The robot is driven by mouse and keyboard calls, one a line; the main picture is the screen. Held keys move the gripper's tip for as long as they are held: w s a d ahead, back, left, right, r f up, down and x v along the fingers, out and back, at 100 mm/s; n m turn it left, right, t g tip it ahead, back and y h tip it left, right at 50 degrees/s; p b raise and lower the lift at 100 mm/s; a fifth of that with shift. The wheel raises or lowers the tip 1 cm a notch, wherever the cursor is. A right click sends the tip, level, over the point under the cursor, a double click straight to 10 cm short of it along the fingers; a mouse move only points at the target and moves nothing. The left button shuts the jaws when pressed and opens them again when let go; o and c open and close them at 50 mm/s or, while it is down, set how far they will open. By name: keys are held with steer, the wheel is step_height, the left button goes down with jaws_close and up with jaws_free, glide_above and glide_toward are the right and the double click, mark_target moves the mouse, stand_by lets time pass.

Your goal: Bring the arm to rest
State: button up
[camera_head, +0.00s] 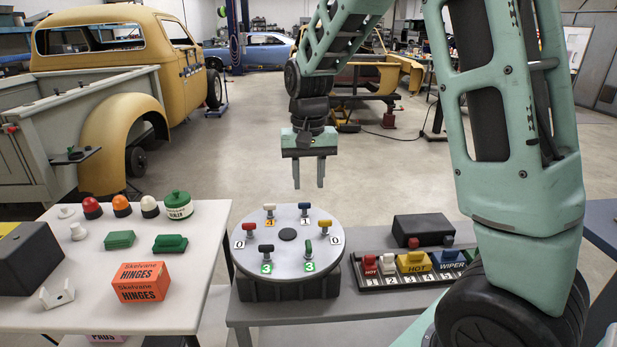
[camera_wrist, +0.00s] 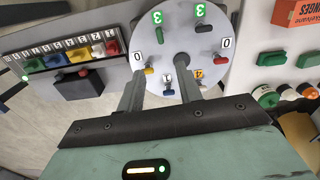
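My gripper (camera_head: 308,172) hangs fingers-down in the air above the back of the round turntable disc (camera_head: 288,222). Its two fingers are apart with nothing between them. In the wrist view, my gripper (camera_wrist: 163,95) shows its two fingers spread, with the disc (camera_wrist: 195,70) beyond them. The disc carries several small coloured levers and number labels, and a dark hub in its middle. The fingers are clear of the disc in the head view. My arm reaches in from the right.
A switch panel (camera_head: 375,285) with coloured blocks stands right of the disc, with a black box (camera_head: 423,229) behind it. The left white table (camera_head: 185,245) holds an orange hinges box (camera_head: 141,282), coloured domes, green blocks and a dark box (camera_head: 27,258). A yellow truck (camera_head: 110,75) stands behind.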

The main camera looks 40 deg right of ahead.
stand_by(0.4)
steer(key=s+a+n+y, duration=0.1)
steer(key=s+a+n, duration=0.3)
steer(key=a, duration=0.5)
steer(key=s+a+n, duration=0.3)
steer(key=s+a, duration=0.3)
steer(key=a, duration=0.3)
steer(key=s+a+f+n, duration=0.1)
steer(key=s+a+n, duration=0.2)
steer(key=s, duration=0.4)
steer(key=s+a+f+n, duration=0.1)
steer(key=s+a+n, duration=0.2)
steer(key=s, duration=0.4)
steer(key=shift+s+a+n, duration=0.25)
steer(key=shift+s+n, duration=0.15)
steer(key=shift+d+f, duration=0.1)
